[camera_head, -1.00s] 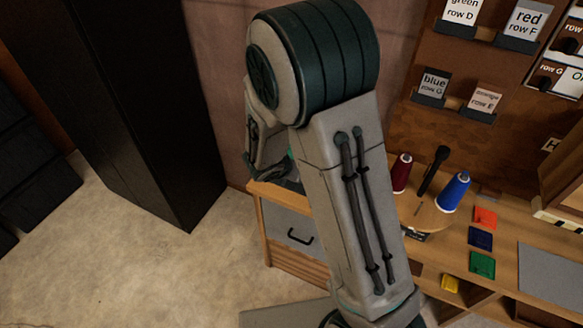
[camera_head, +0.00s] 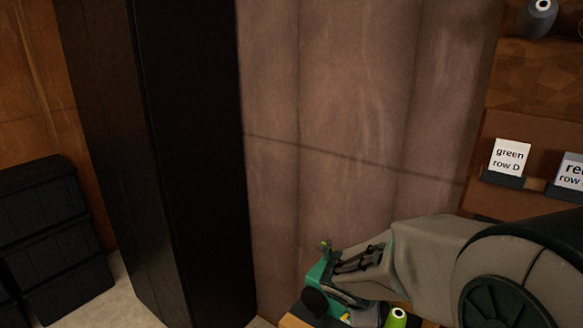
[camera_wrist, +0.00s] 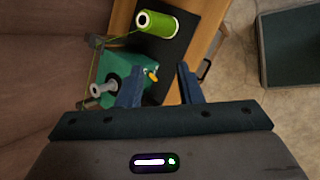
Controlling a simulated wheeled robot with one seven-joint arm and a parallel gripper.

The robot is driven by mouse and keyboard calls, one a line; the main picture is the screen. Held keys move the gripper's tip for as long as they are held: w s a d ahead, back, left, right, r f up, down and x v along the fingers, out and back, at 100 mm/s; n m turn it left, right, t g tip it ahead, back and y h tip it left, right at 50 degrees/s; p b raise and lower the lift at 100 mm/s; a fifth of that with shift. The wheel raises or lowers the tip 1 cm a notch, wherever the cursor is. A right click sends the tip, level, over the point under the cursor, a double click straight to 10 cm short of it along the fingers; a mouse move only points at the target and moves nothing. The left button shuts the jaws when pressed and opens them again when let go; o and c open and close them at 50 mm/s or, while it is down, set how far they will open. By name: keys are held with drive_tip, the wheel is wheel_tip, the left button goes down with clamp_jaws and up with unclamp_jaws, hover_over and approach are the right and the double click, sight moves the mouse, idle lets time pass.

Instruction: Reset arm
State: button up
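My arm crosses the lower right of the head view, its wrist end by the wall; the fingertips are not clear there. In the wrist view my gripper (camera_wrist: 157,82) has its two blue fingers spread apart, with nothing between them. Beyond the fingers is a teal device (camera_wrist: 122,72) with a small yellow part and a grey spool on a spindle. In the head view the teal device (camera_head: 318,275) and the green spool (camera_head: 397,317) show at the bottom, partly hidden.
A tall black cabinet (camera_head: 185,150) stands left of the bare wall (camera_head: 330,100). Black drawers (camera_head: 55,240) are at far left. A wooden bench edge (camera_wrist: 212,45) lies beneath the gripper.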

drive_tip(key=s+a+r+m+y, duration=0.1)
drive_tip(key=s+r+m+y, duration=0.1)
drive_tip(key=s+m, duration=0.5)
drive_tip(key=s+a+r+m+y, duration=0.1)
drive_tip(key=s+r+m+y, duration=0.2)
drive_tip(key=s+r+m, duration=0.2)
drive_tip(key=s+m, duration=0.2)
drive_tip(key=m, duration=0.1)
drive_tip(key=shift+a+r+g+b, duration=0.2)
drive_tip(key=shift+a+g+b, duration=0.1)
drive_tip(key=shift+a+b, duration=0.1)
drive_tip(key=shift+s, duration=0.1)
